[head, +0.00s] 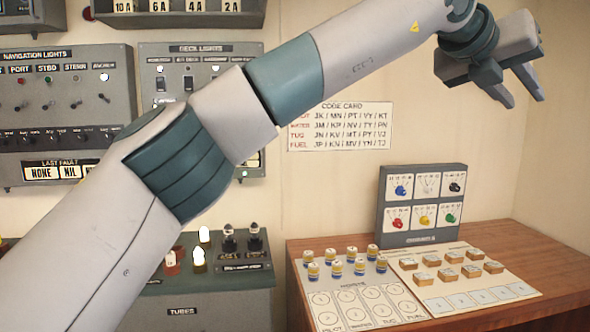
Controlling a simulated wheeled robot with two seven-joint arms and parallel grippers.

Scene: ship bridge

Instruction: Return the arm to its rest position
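My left arm (285,80) crosses the view from the lower left to the upper right, high in front of the wall. My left gripper (526,100) is at the upper right, above and in front of the desk. Its two fingers point down to the right with a gap between them, and nothing shows in the gap. My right arm and gripper are not in view.
A wooden desk (560,275) at the lower right holds a grey box with coloured knobs (422,205), several small jars (338,268) and several wooden blocks (452,258). A code card (340,127) is on the wall. Wall panels (60,90) stand behind my arm.

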